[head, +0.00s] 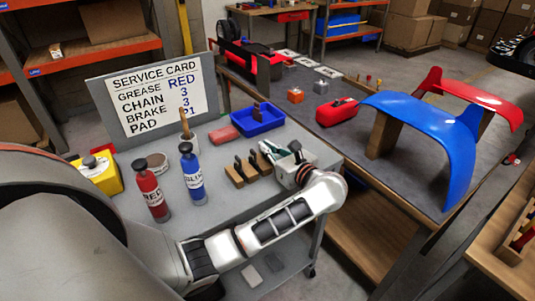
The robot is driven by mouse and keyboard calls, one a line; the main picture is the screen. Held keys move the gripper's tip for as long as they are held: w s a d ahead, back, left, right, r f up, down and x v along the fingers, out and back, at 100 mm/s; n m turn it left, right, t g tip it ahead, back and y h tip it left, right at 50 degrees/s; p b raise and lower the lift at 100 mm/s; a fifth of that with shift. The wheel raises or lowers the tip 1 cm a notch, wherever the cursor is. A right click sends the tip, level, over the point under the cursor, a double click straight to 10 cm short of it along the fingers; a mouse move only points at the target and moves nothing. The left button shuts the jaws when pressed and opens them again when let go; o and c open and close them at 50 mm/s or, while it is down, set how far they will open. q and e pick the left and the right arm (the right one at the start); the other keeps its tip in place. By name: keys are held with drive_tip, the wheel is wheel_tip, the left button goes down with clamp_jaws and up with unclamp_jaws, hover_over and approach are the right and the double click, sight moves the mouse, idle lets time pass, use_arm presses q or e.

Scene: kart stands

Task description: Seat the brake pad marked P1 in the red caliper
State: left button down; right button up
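A wooden rack (236,179) on the grey cart top holds several small dark upright pieces that look like brake pads; no P1 mark is readable on them. A rounded red block (337,112) on the long dark table may be the red caliper; its slot cannot be made out. My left arm reaches over the cart from the lower left. My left gripper (287,152) is at the cart's right end, just right of the rack, over or beside a pale box. Its fingers are small and partly hidden, so its opening and any held thing cannot be told. My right gripper is out of view.
A service card (155,95) stands behind a red bottle (151,192), a blue bottle (193,176) and a yellow box (97,173). A blue tray (257,122) lies behind the rack. Blue (425,125) and red (470,98) curved panels rise on the long table.

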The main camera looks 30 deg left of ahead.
use_arm(q)
drive_tip(key=shift+r, duration=0.1)
wheel_tip(320, 180, up, 20)
idle(0.5)
drive_tip(key=shift+d, duration=0.1)
